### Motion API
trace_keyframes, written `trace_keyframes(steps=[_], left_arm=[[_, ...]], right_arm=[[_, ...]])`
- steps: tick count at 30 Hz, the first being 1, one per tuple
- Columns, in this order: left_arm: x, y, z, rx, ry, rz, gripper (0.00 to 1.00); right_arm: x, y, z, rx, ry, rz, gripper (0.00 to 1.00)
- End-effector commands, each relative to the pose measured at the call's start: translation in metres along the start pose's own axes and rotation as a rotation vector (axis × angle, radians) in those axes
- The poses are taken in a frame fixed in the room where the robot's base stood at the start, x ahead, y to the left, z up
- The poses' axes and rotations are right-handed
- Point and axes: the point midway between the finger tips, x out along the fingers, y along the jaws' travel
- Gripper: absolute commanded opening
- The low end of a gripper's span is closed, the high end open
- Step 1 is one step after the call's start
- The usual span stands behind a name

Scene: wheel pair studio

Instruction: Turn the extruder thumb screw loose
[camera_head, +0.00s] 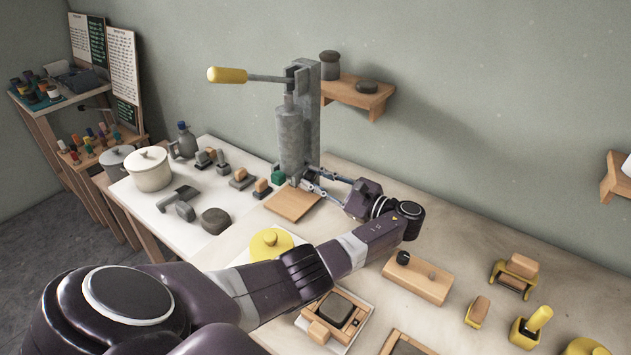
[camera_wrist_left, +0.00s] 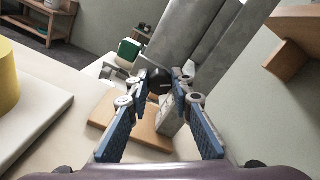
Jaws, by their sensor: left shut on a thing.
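The extruder (camera_head: 298,135) is a tall grey metal press with a yellow-ended lever (camera_head: 228,76), standing at the back of the table against the wall. It also shows in the left wrist view (camera_wrist_left: 190,40). The thumb screw is a small black knob (camera_wrist_left: 160,79) low on the extruder, visible in the left wrist view; my fingers hide it in the head view. My left gripper (camera_head: 309,185) reaches in from the right side and is shut on the knob, with one blue-padded finger on each side. My right gripper is not in view.
A wooden board (camera_head: 293,203) lies below the extruder. A green block (camera_head: 278,176) stands beside its foot. A yellow disc (camera_head: 270,243) sits near my forearm. A wooden block with a black knob (camera_head: 418,279) and several small tools lie at the right. A wall shelf (camera_head: 358,95) hangs behind.

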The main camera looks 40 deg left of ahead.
Motion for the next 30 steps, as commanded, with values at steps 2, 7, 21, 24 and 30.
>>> trace_keyframes(steps=[2,7,21,24,30], left_arm=[[0.0,0.002,-0.002,-0.073,0.0,-0.001,0.0],[0.0,0.003,-0.003,-0.234,0.001,0.0,0.0],[-0.001,0.005,-0.005,-0.676,0.002,0.001,0.0],[-0.001,0.005,-0.005,-0.759,0.001,0.001,0.0],[-0.001,0.005,-0.005,-0.896,0.001,0.001,0.0]], right_arm=[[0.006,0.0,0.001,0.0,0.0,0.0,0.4],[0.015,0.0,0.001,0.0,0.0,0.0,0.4],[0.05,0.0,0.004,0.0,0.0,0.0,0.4],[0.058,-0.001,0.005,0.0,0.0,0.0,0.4],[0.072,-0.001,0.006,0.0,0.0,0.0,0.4]])
